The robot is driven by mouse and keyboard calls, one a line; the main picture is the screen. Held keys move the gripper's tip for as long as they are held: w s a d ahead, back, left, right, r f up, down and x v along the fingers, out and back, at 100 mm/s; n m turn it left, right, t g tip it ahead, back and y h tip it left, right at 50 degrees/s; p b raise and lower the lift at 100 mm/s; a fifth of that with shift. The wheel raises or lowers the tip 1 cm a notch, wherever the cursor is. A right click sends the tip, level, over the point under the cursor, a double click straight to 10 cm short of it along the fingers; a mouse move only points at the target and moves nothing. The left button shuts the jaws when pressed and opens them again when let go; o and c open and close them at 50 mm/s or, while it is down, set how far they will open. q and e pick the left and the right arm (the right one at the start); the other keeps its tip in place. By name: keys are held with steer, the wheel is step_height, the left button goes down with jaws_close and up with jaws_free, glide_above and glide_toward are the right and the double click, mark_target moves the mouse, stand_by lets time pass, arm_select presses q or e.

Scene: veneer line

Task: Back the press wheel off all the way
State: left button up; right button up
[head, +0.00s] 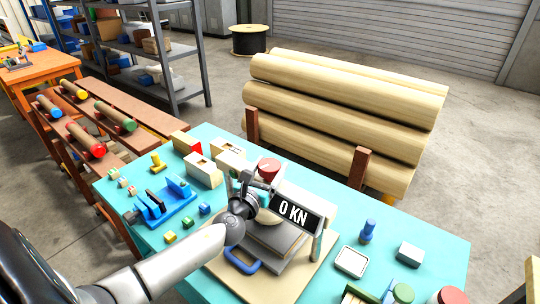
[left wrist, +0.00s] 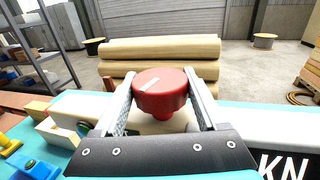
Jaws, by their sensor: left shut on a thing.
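The press wheel (head: 268,170) is a red round knob with a pale mark on its top, standing above the press on the teal table. In the left wrist view the wheel (left wrist: 160,92) sits between both fingers. My left gripper (head: 257,177) is shut on the wheel; its fingers (left wrist: 160,85) lie along the wheel's two sides. The press display (head: 293,214) reads 0 KN. Below it are a grey plate (head: 268,245) and a blue handle (head: 243,262). My gripper and the display hide part of the press. My right gripper is not in view.
The teal table (head: 335,225) holds a blue rack (head: 165,205), small blocks, wooden blocks (head: 203,170), a blue peg (head: 367,231) and a white tray (head: 351,262). Large logs (head: 345,95) stand behind it. Shelving (head: 130,50) stands at the back left.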

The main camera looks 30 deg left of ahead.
arm_select(q)
steer(key=n+y+p, duration=0.1)
steer(key=y, duration=0.1)
steer(key=shift+d+r+n+g+y+p, duration=0.1)
steer(key=shift+n+g+y+p, duration=0.2)
steer(key=shift+n+g, duration=0.1)
steer(key=shift+n+g+y, duration=0.3)
steer(key=shift+n+y, duration=0.3)
steer(key=shift+y, duration=0.3)
steer(key=shift+y+p, duration=0.3)
steer(key=shift+p, duration=0.05)
steer(key=o, duration=1.3)
steer(key=v, duration=1.5)
steer(key=shift+s+r, duration=0.1)
